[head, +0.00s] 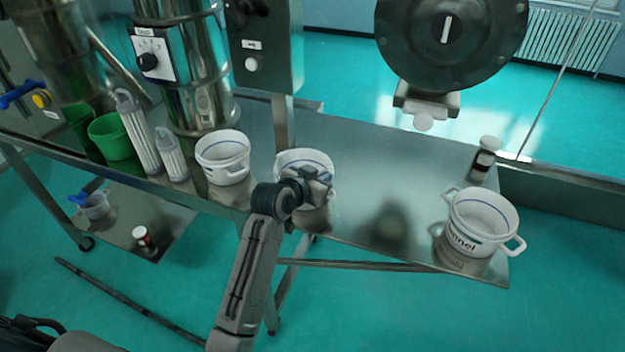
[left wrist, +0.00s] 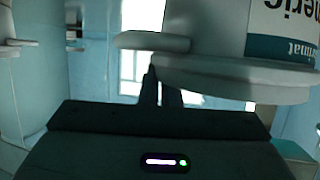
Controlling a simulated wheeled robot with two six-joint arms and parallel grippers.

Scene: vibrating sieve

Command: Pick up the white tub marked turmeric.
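The turmeric tub (head: 303,158) is white with a blue line inside its rim, and stands at the front of the steel table, partly hidden by my left gripper. In the left wrist view the tub (left wrist: 225,30) is close, at the upper right, with "meric" and a teal band readable. My left gripper (head: 318,180) is in front of the tub. In the left wrist view its two dark fingers (left wrist: 162,85) are close together, their tips at or just below white parts of the tub. Whether they grip anything is unclear. My right gripper is not in view.
A similar white tub (head: 223,160) stands to the left, and another with "nnel" readable (head: 478,222) at the right end. Two ribbed white containers (head: 140,132) and a green cup (head: 112,138) are further left. A small jar (head: 485,160) stands back right. The table (head: 380,170) between is clear.

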